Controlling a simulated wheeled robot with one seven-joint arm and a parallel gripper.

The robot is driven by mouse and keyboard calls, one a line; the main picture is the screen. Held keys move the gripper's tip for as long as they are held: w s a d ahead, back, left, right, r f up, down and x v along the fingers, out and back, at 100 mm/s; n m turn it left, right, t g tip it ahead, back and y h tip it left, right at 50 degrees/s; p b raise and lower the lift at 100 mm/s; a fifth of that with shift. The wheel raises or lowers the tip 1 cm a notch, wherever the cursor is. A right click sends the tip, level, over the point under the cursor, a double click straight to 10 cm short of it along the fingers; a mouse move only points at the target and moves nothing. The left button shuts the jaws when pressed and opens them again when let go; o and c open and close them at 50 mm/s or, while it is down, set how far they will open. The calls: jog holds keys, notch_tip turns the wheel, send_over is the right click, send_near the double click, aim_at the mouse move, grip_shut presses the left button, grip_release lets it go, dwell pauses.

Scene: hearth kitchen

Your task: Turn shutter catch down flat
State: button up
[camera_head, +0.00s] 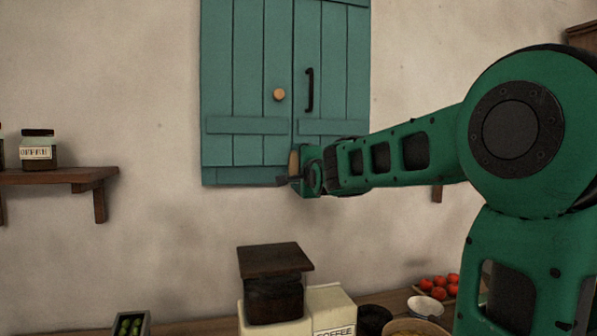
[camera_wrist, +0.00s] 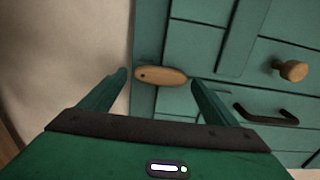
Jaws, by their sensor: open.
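The shutter catch (camera_wrist: 162,77) is a tan wooden oval with a dark pivot dot near one end. In the head view the catch (camera_head: 294,162) stands upright, low on the teal shutters (camera_head: 250,85) near the seam between the two leaves, and is partly hidden by my gripper (camera_head: 301,173). The wrist view is turned sideways, so the catch lies across the picture there. My gripper (camera_wrist: 158,79) is open, with one finger beyond each end of the catch. I cannot tell whether either finger touches it.
A round wooden knob (camera_head: 279,94) and a black pull handle (camera_head: 309,90) are above the catch. A shelf (camera_head: 60,176) with a jar (camera_head: 38,150) is at left. Below stand a dark-topped grinder (camera_head: 275,285), a coffee box (camera_head: 331,308) and tomatoes (camera_head: 440,284). Bare wall surrounds the shutters.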

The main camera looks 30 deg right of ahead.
jog(key=shift+w+d, duration=0.15)
jog(key=shift+w, duration=0.45)
